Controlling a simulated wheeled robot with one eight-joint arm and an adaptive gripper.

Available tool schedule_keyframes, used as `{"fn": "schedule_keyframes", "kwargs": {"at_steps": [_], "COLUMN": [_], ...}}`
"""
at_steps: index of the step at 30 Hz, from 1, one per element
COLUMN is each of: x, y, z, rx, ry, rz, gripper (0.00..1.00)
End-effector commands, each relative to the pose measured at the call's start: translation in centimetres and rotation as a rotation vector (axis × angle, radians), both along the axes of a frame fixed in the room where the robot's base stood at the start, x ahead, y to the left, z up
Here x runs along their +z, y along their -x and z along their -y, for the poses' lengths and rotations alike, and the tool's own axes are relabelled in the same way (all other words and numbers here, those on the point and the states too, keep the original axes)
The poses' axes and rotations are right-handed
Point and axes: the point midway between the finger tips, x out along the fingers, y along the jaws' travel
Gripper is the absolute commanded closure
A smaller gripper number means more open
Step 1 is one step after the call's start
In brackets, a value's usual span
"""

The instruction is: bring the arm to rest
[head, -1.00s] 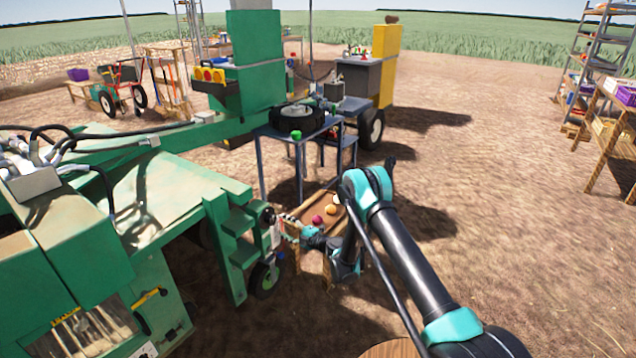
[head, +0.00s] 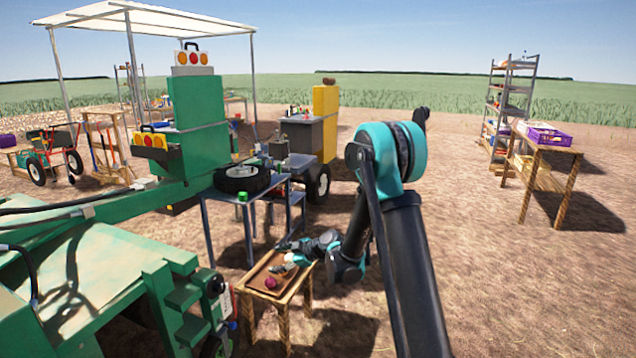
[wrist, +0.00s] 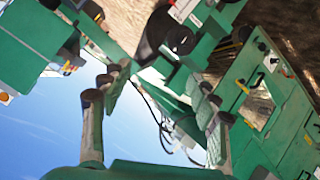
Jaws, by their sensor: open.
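My arm rises on the right of the head view, bends at a teal joint and comes down to my gripper (head: 287,245), small and partly hard to make out above the back of a brown tray. In the wrist view my gripper (wrist: 155,105) has its two fingers spread wide with nothing between them. Behind the fingers are blue sky and the green machine (wrist: 265,110), seen at a slant. No held object shows in either view.
The tray (head: 250,283) rests on a small wooden table and holds a purple onion (head: 270,283). The green machine (head: 100,275) stands close on the left. A metal table (head: 225,197) stands behind the tray. Open dirt lies to the right, before a wooden table (head: 552,148).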

Motion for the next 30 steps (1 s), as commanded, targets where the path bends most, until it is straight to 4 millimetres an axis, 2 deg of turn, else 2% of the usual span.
{"fn": "schedule_keyframes", "kwargs": {"at_steps": [1,6,14,22,30], "x": [0.8,2.6,3.9,3.7,2.0], "y": [1.0,4.6,11.4,19.7,28.4], "z": [1.5,6.4,14.1,21.9,28.9], "rx": [-0.035,-0.182,-0.453,-0.791,-1.166], "ry": [0.010,0.039,0.073,0.087,0.068], "rz": [-0.044,-0.209,-0.438,-0.635,-0.770], "gripper": [0.39,0.39,0.39,0.39,0.39]}}
